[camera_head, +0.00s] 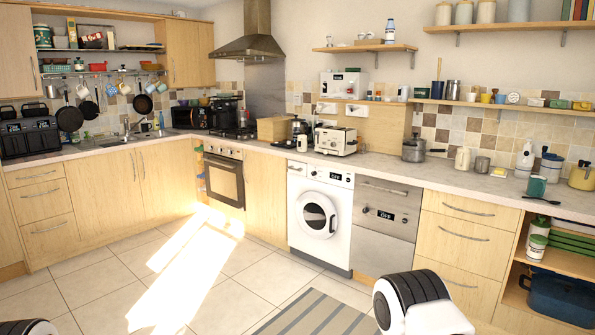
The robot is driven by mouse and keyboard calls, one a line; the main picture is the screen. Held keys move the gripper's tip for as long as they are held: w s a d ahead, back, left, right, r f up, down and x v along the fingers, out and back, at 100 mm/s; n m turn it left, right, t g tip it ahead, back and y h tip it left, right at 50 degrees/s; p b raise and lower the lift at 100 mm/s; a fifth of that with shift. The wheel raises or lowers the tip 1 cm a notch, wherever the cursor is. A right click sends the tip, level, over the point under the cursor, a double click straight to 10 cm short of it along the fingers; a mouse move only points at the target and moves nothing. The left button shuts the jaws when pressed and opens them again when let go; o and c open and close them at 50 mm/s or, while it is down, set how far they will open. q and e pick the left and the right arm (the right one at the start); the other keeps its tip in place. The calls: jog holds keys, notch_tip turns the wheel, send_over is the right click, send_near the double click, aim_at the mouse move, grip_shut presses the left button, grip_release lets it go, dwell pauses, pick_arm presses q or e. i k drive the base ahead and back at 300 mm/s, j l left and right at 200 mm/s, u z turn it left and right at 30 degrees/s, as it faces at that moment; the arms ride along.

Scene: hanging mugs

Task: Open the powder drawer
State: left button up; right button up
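The white washing machine (318,217) stands under the counter between the oven cabinet and the dishwasher, with its round door shut. The powder drawer (297,170) seems to be the white panel at the upper left of its front, beside the dark display. It looks flush with the front and shut, though it is small here. Neither gripper is in view. Only white and black rounded parts of mine show at the bottom right and at the bottom left corner, well in front of the machine.
A steel-fronted dishwasher (385,225) adjoins the machine on the right, then wooden drawers (465,235). A built-in oven (224,178) is further left. A toaster (336,140) stands on the counter above.

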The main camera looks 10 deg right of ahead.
aim_at(299, 169)
jog(key=i, duration=2.2)
jog(key=i+z, duration=0.1)
jog(key=i, duration=0.55)
jog(key=i+z, duration=0.1)
jog(key=i, duration=0.55)
jog(key=i+j+z, duration=0.1)
jog(key=i, duration=0.5)
jog(key=i+j+z, duration=0.1)
jog(key=i, duration=0.55)
jog(key=i+j+z, duration=0.3)
jog(key=i+z, duration=0.15)
jog(key=i+j+z, duration=0.9)
jog(key=j, duration=0.2)
